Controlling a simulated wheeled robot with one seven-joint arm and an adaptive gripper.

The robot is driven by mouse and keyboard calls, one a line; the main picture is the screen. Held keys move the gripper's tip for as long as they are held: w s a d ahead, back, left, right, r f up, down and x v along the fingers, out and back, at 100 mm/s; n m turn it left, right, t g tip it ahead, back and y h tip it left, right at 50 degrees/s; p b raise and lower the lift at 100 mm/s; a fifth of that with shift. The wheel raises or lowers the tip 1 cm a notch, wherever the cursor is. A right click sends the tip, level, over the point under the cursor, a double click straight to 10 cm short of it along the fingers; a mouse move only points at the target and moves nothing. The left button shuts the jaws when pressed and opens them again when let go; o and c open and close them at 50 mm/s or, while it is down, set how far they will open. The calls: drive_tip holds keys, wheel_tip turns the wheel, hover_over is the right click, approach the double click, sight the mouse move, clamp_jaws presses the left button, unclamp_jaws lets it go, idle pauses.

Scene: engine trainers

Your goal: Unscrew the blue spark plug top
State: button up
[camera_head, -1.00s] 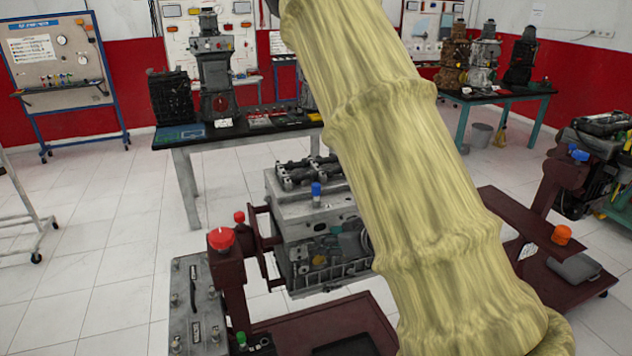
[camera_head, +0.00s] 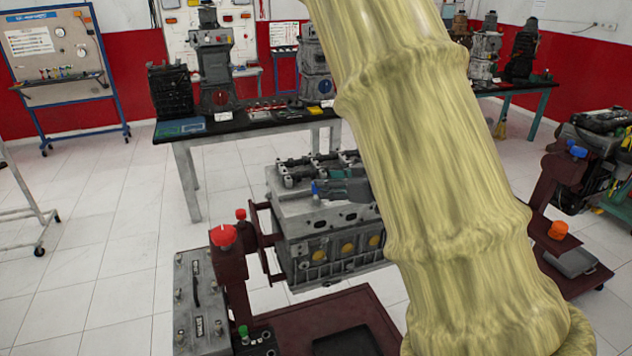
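The blue spark plug top (camera_head: 315,188) shows as a small blue patch on the upper face of the grey engine block (camera_head: 318,222), near its left part. My gripper (camera_head: 325,187), dark grey, comes in from the right at the height of the blue top. Its fingertips are at the top and cover part of it. I cannot tell whether the fingers touch it or how far apart they are. My yellow-sleeved arm hides the right side of the engine.
The engine hangs in a dark red stand (camera_head: 228,262) with a red knob (camera_head: 223,235) at front left. A grey control box (camera_head: 200,300) is beside it. A bench (camera_head: 255,128) with engine parts stands behind. Tiled floor is free at left.

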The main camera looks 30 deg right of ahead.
sight(316, 193)
drive_tip(key=shift+p+x, duration=0.8)
drive_tip(key=shift+x, duration=2.15)
clamp_jaws()
